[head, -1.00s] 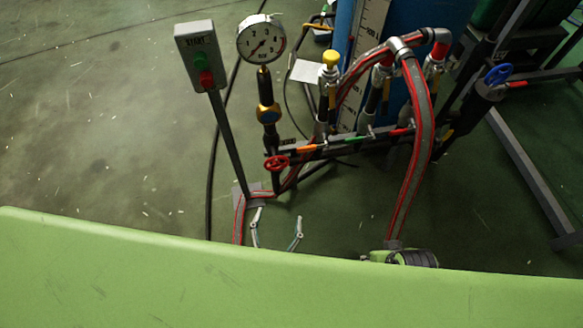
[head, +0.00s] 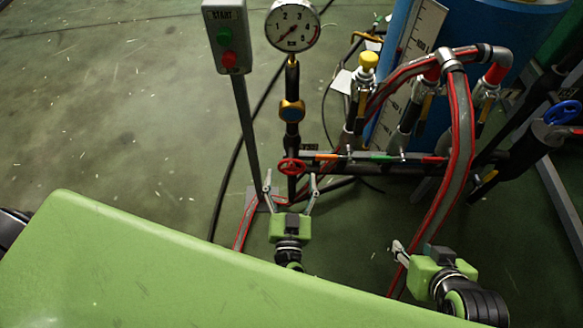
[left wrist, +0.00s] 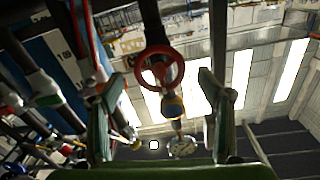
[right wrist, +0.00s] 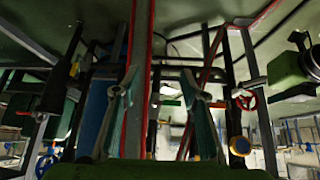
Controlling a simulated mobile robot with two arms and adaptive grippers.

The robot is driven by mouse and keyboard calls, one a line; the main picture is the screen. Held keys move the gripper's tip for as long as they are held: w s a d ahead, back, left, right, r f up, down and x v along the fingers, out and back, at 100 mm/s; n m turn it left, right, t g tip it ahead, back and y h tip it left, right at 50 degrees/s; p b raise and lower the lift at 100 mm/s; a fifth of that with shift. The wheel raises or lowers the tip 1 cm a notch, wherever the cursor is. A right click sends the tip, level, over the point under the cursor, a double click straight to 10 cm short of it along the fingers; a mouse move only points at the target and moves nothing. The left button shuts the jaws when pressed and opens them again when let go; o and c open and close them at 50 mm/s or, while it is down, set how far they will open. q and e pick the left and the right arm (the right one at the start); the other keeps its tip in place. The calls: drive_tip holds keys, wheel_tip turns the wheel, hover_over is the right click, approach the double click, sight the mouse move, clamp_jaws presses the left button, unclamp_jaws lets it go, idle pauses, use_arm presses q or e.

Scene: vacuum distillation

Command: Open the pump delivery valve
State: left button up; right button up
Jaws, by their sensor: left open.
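The red handwheel (head: 291,167) sits low on the black vertical pipe under the pressure gauge. I take it as the pump delivery valve. My left gripper (head: 291,183) is open just in front of and below the wheel, one finger to each side. In the left wrist view the wheel (left wrist: 160,67) appears between the two finger tips, with no clear contact. My right gripper (head: 400,250) is low at the right, beside the red-and-grey hose (head: 462,130). Its fingers (right wrist: 160,92) are apart and hold nothing in the right wrist view.
The start/stop box (head: 226,40) stands on a post left of the gauge (head: 293,25). Right of the wheel are a manifold with coloured handles (head: 380,158), a yellow-capped valve (head: 369,62) and a blue tank (head: 480,30). The floor at left is clear.

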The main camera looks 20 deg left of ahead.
sight(291, 169)
use_arm(q)
drive_tip(key=x, duration=0.4)
drive_tip(key=shift+w+a+b, duration=0.1)
drive_tip(key=shift+w+b, duration=0.05)
drive_tip(key=shift+b, duration=0.15)
use_arm(e)
drive_tip(key=w+r, duration=0.1)
drive_tip(key=w+a+t, duration=0.1)
drive_tip(key=w+r+t, duration=0.1)
drive_tip(key=w, duration=0.1)
drive_tip(key=shift+a+r+y, duration=0.2)
drive_tip(key=shift+r+y, duration=0.1)
drive_tip(key=shift+r, duration=0.05)
use_arm(q)
drive_tip(key=c, duration=1.2)
